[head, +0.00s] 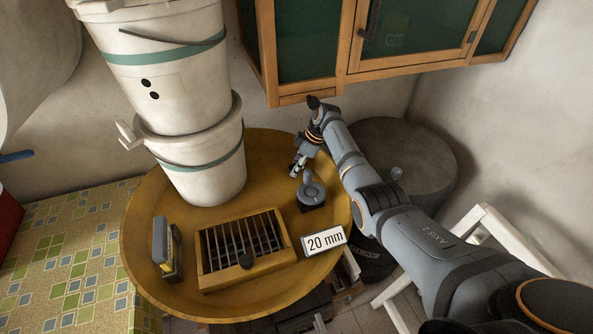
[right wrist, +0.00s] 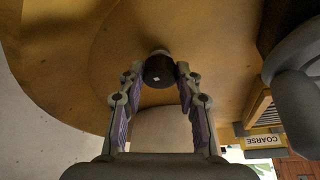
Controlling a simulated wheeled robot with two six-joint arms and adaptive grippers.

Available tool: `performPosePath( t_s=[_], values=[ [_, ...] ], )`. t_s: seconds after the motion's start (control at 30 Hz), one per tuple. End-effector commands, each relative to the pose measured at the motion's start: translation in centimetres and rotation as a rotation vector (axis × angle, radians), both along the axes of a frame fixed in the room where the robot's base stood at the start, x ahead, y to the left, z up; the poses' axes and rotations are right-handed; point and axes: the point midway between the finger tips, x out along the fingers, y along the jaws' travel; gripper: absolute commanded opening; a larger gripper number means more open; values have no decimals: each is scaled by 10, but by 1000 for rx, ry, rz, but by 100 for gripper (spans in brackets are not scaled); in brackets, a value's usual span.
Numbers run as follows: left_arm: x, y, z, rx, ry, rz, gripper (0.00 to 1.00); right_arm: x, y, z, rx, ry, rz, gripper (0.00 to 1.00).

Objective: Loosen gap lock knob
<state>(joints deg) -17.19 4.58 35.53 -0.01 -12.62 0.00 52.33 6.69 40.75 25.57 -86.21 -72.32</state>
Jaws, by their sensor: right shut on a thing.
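My right gripper (head: 296,167) is low over the far right part of the round yellow table, behind a grey rounded device (head: 311,190). In the right wrist view its two fingers (right wrist: 160,72) are shut on a dark round piece (right wrist: 159,70) with a small white mark on its face. I cannot tell whether this piece is fixed to anything. A dark round knob (head: 246,261) sits at the front of a wooden slatted frame (head: 290,248), apart from the gripper. I cannot tell which of these is the gap lock knob. My left gripper is not in view.
Two stacked white buckets (head: 190,165) stand at the table's back left. A grey and yellow block (head: 167,248) is left of the frame. A "20 mm" sign (head: 324,241) stands at the front right. A wooden cabinet (head: 345,70) overhangs behind. A "COARSE" label (right wrist: 264,141) shows in the wrist view.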

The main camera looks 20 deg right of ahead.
Motion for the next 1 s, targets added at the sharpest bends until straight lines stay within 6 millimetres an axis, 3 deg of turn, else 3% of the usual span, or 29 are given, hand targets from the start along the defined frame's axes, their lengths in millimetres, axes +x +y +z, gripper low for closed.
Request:
performPosePath(
  t_s=[0.63,0.67,0.7,0.83,1.0],
  values=[
    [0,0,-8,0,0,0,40,-2,0,-3,-1,8,51,3],
    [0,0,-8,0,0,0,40,-2,0,-3,-2,9,51,36],
    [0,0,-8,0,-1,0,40,-2,0,-3,-2,9,51,41],
    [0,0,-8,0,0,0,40,-1,0,-2,-2,6,51,58],
    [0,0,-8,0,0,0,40,-1,0,-1,-1,4,50,58]
  ],
)
